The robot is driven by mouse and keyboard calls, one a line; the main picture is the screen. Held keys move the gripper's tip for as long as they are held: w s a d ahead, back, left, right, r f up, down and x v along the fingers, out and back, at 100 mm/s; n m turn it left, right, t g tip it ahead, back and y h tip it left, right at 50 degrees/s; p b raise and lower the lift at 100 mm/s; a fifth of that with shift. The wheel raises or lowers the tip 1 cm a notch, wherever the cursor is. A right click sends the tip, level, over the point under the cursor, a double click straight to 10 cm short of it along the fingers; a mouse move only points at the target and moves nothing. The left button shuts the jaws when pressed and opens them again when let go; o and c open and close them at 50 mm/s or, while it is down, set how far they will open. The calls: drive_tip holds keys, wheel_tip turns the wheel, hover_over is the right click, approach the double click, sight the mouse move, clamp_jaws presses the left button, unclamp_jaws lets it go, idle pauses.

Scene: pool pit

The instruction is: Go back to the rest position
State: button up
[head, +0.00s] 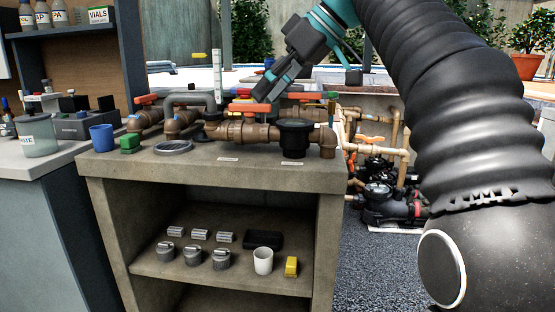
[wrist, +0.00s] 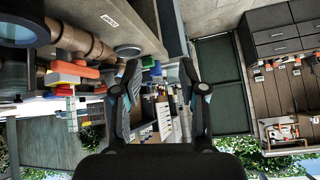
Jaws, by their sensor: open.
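My gripper (head: 270,90) hangs above the pipework on the concrete counter (head: 215,172) in the head view, pointing down and to the left. In the wrist view its two fingers stand wide apart with nothing held between them (wrist: 160,75). The brown pipes with orange-handled valves (head: 240,130) lie below the gripper. A black round fitting (head: 294,136) stands at the counter's front right. Whether the fingertips touch the valve handle behind them cannot be told from the head view.
A blue cup (head: 102,138), a green block (head: 129,143) and a grey ring (head: 173,148) sit on the counter's left. The shelf below holds metal pieces, a white cup (head: 263,260) and a yellow block (head: 291,266). Pumps (head: 392,203) stand on the floor right.

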drive_tip(key=s+d+f+m+t+h, duration=0.1)
drive_tip(key=s+d+f+m+h, duration=0.1)
drive_tip(key=s+d+f+m, duration=0.2)
drive_tip(key=s+d+f+m+t+h, duration=0.1)
drive_tip(key=s+d+f+m+h, duration=0.2)
drive_tip(key=f, duration=1.7)
drive_tip(key=s+d+f+m+t+h, duration=0.1)
drive_tip(key=s+d+f+m+h, duration=0.2)
drive_tip(key=s+d+f, duration=0.7)
drive_tip(key=s+f+m, duration=0.2)
drive_tip(key=s+f, duration=0.1)
drive_tip(key=s, duration=0.1)
drive_tip(key=shift+s+m, duration=0.3)
drive_tip(key=shift+o, duration=0.4)
drive_tip(key=shift+s+a, duration=0.1)
drive_tip(key=shift+a, duration=0.05)
